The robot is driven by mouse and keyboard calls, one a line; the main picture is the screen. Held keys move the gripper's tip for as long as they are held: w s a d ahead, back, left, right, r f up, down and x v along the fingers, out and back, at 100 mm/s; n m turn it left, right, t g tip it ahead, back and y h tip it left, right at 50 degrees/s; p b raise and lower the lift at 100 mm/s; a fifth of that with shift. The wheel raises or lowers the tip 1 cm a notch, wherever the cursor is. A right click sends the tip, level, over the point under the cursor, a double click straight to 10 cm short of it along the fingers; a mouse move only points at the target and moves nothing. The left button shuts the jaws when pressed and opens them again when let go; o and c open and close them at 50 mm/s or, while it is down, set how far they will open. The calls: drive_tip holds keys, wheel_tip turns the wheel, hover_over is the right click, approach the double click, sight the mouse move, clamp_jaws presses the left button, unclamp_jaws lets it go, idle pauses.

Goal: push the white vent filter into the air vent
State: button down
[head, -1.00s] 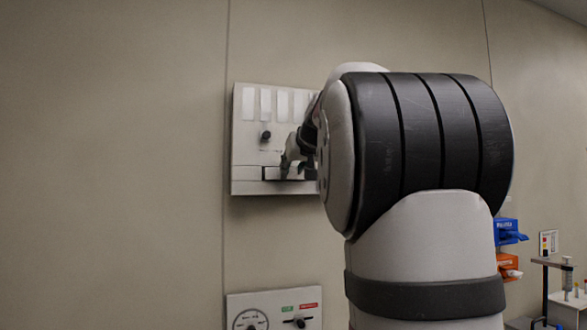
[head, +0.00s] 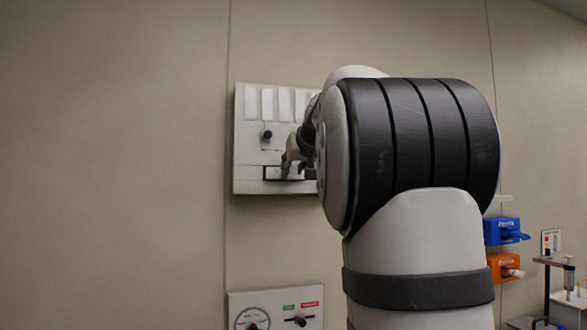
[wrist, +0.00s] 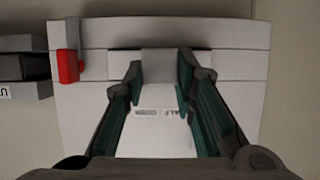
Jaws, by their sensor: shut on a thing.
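A white panel (head: 246,130) hangs on the wall in the head view, with pale upright slats along its top. A dark-framed slot, seemingly the air vent (head: 264,173), is low on it. My gripper (head: 290,168) is at this slot, partly hidden by my arm. In the wrist view my gripper (wrist: 161,72) has its two fingers on either side of a white piece with small dark print, seemingly the vent filter (wrist: 155,125), and is shut on it. A grey block lies between the fingertips. How deep the filter sits in the vent cannot be told.
A black knob (head: 266,135) sits on the panel above the slot. A red part (wrist: 68,66) is at the panel's left in the wrist view. A lower panel with a gauge (head: 252,319) is below. Blue (head: 503,231) and orange (head: 505,267) boxes are at right. The left wall is bare.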

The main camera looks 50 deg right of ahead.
drive_tip(key=shift+w+d, duration=0.25)
drive_tip(key=shift+w, duration=0.15)
idle(0.3)
drive_tip(key=c, duration=1.2)
unclamp_jaws()
drive_tip(key=v, duration=1.2)
drive_tip(key=shift+a, duration=0.1)
